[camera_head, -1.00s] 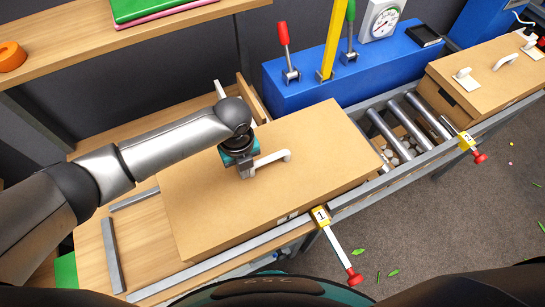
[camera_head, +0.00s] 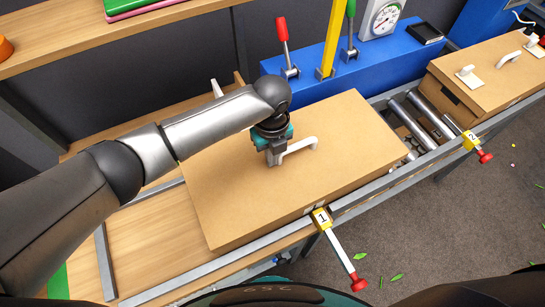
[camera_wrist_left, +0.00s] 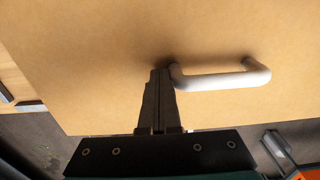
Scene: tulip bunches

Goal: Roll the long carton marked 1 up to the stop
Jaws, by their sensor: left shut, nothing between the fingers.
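The long brown carton (camera_head: 240,205) lies on the roller line, a white handle (camera_head: 302,147) on its top. A yellow tag marked 1 (camera_head: 321,218) sits on the front rail beside it, with a red-knobbed lever (camera_head: 345,258). My left gripper (camera_head: 271,160) is shut and empty, pointing down at the left end of the handle. In the left wrist view the closed fingers (camera_wrist_left: 158,85) stand right beside the handle's end (camera_wrist_left: 220,81) and seem to touch it. I cannot single out the stop. My right gripper is not in view.
Bare rollers (camera_head: 425,118) lie between this carton and a second brown carton (camera_head: 490,75) at right. A tag marked 2 (camera_head: 470,139) with a red-knobbed lever is on the rail. A blue lever box (camera_head: 350,75) stands behind. Bare wood (camera_head: 150,240) lies at left.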

